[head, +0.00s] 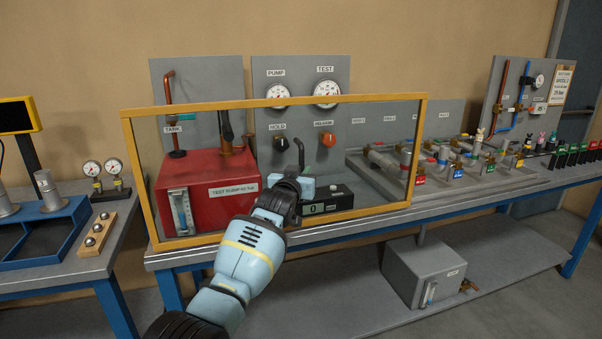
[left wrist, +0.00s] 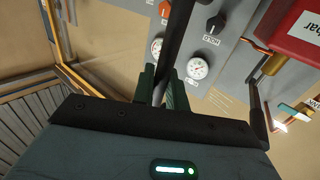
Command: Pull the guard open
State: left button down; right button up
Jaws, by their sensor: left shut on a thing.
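The guard (head: 411,160) is a clear panel in a yellow frame, standing in front of the test pump and gauge panel. Its yellow frame also seems to show at the left of the left wrist view (left wrist: 66,62). My left gripper (head: 293,187) is at the lower middle of the guard. In the left wrist view, my left gripper's green fingers (left wrist: 162,90) are shut on a dark bar (left wrist: 180,38), which looks like the guard's handle. Where the bar joins the guard is hidden. My right gripper is not in view.
Behind the guard are a red tank (head: 213,195), a black box (head: 325,203) and a panel with two gauges (head: 326,92) and knobs. Fittings (head: 410,155) line the bench to the right. A blue tray (head: 45,232) sits on the left table. The floor in front is clear.

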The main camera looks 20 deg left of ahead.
pick_arm(q)
jog(key=shift+r, duration=0.15)
jog(key=c, duration=1.5)
grip_release()
jog(key=shift+s, duration=0.1)
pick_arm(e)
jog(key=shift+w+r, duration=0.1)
pick_arm(q)
jog(key=s+p, duration=0.2)
jog(key=s, duration=0.5)
jog(key=shift+s, duration=0.3)
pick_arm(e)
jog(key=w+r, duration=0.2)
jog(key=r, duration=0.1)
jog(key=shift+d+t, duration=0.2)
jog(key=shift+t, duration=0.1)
